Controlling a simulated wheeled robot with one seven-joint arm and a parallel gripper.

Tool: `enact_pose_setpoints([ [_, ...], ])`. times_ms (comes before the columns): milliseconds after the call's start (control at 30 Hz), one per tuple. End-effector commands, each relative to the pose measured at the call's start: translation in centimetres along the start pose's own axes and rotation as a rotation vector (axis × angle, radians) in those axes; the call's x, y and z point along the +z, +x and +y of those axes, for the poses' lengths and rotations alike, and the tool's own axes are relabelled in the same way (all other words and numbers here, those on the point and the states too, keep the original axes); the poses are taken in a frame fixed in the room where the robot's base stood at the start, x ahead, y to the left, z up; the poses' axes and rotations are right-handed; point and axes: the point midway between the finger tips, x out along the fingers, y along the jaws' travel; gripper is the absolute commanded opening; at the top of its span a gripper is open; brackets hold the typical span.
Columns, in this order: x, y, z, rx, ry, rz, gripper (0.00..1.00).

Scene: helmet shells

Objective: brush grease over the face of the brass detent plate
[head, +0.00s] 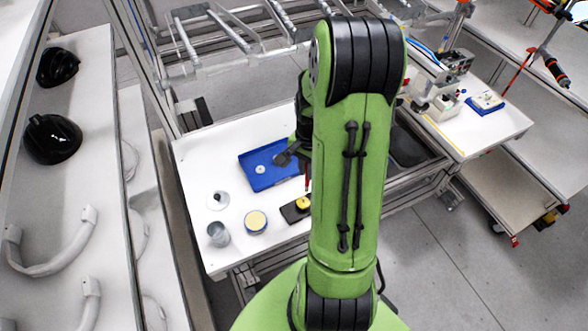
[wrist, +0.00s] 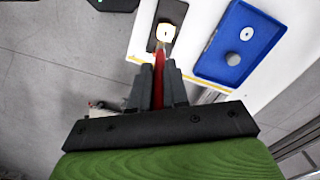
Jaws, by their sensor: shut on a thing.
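My gripper (wrist: 159,67) is shut on a slim red brush (wrist: 158,88), which runs forward between its fingers. In the head view my gripper (head: 294,153) is partly hidden behind my green arm, and the red brush (head: 308,184) points down. The brush tip is at the near edge of the bright yellow brass detent plate (wrist: 167,32), on a dark base (wrist: 176,10). I cannot tell whether the bristles touch it. In the head view the plate (head: 303,203) is partly hidden by my arm. A round tin with a pale yellow top (head: 255,221), probably grease, stands left of the plate.
A blue tray (head: 246,176) holding a small round piece lies behind the plate on the white table (head: 200,160). A grey cup (head: 218,234) and a white disc with a knob (head: 218,201) stand at the left. Black helmet shells (head: 52,139) sit on the far-left bench.

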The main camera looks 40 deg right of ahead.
Motion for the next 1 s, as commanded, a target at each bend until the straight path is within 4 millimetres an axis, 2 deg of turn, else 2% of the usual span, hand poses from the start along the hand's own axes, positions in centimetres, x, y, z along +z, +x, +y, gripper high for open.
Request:
enact_pose_setpoints([
  [267, 0.1, 0.4, -0.1, 0.007, -0.004, 0.0, 0.0],
  [700, 0.0, 5.9, 0.0, 0.007, -0.005, -0.001, 0.0],
  [1000, -0.1, 6.1, 0.0, 0.007, -0.005, 0.0, 0.0],
])
